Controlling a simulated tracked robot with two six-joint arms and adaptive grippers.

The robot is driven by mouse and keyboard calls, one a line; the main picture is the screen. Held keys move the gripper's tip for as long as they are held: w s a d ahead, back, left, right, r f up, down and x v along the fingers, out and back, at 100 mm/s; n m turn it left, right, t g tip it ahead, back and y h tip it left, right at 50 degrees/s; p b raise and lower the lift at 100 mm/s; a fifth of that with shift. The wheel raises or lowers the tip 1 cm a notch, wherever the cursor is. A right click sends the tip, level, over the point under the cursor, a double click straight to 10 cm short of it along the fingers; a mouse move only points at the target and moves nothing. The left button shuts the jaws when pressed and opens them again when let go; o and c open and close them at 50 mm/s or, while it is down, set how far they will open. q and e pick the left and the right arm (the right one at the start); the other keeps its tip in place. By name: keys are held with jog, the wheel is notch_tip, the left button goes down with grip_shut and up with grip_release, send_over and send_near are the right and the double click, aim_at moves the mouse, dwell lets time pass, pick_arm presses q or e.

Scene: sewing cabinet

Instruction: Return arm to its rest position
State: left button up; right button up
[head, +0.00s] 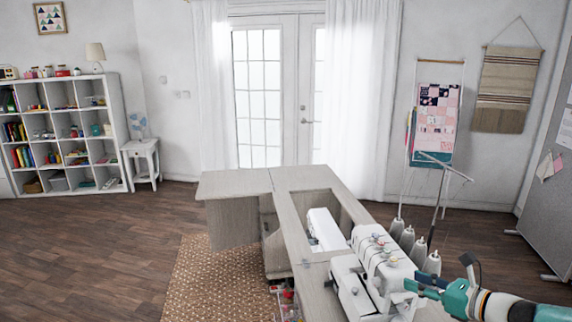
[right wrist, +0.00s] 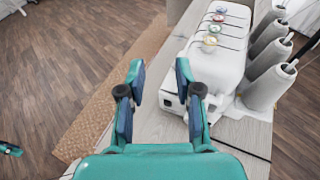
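My right gripper (head: 412,287) is at the lower right of the head view, beside the white serger (head: 382,258) with coloured dials. In the right wrist view my right gripper (right wrist: 160,72) has its two teal fingers apart, with nothing between them. The serger (right wrist: 222,45) is just beyond and right of the fingers there; I cannot tell whether they touch it. My left arm is not in the head view. A small teal and dark piece (right wrist: 10,149) at the left edge of the right wrist view may be my left gripper; its state is unclear.
The serger stands on the sewing cabinet (head: 235,184). A white machine (head: 325,230) sits in the cabinet opening. Several grey thread cones (head: 407,240) and a thread stand (head: 440,190) are near my right arm. Open floor (head: 90,240) lies to the left, with a woven rug (head: 210,285).

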jog(key=s+a+f+n+g, duration=0.45)
jog(key=s+a+f, duration=0.25)
jog(key=a+f, duration=0.4)
jog(key=s+a+f+n+g, duration=0.3)
jog(key=s+a+f+g, duration=0.4)
jog(key=f, duration=0.6)
jog(key=s+a+f+n+h, duration=0.1)
jog(key=s+a+f+n, duration=0.1)
jog(key=s+f+n, duration=0.3)
jog(key=s+a+f+n+h, duration=0.2)
jog(key=s+f+n, duration=0.4)
jog(key=s+n, duration=0.6)
jog(key=a+n, duration=0.1)
jog(key=n, duration=0.2)
jog(key=shift+h, duration=0.3)
jog(key=shift+d+f+g, duration=0.1)
jog(key=shift+f+g, duration=0.05)
jog(key=shift+g, duration=0.1)
